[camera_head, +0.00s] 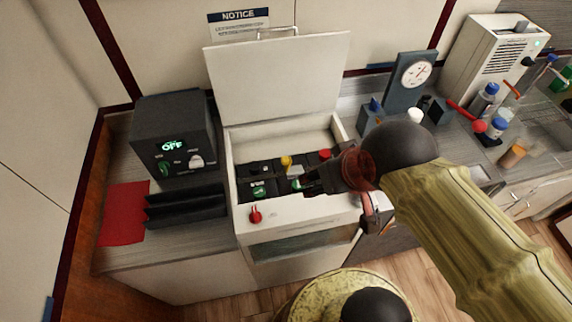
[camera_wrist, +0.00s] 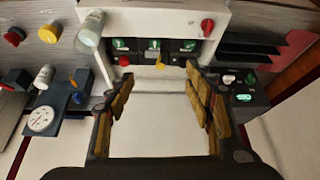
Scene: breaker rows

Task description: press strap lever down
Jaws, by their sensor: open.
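An open white box (camera_head: 300,219) holds dark breaker rows with small levers. A yellow lever (camera_head: 286,161) and a red lever (camera_head: 325,154) stand in the back row. Green levers (camera_head: 260,190) are in the front row. In the wrist view, upside down, the red (camera_wrist: 124,60) and yellow (camera_wrist: 160,63) levers and several green ones (camera_wrist: 153,45) show. No label is readable, so I cannot tell which is the strap lever. My gripper (camera_head: 308,182) is open and empty, over the right part of the rows, and hides some of them. Contact cannot be told.
The raised lid (camera_head: 278,80) stands behind the box. A red knob (camera_head: 256,214) is on its front ledge. A dark unit reading OFF (camera_head: 172,146), black trays (camera_head: 186,207) and a red sheet (camera_head: 124,213) are left. A gauge stand (camera_head: 402,92) and bottles (camera_head: 484,98) are right.

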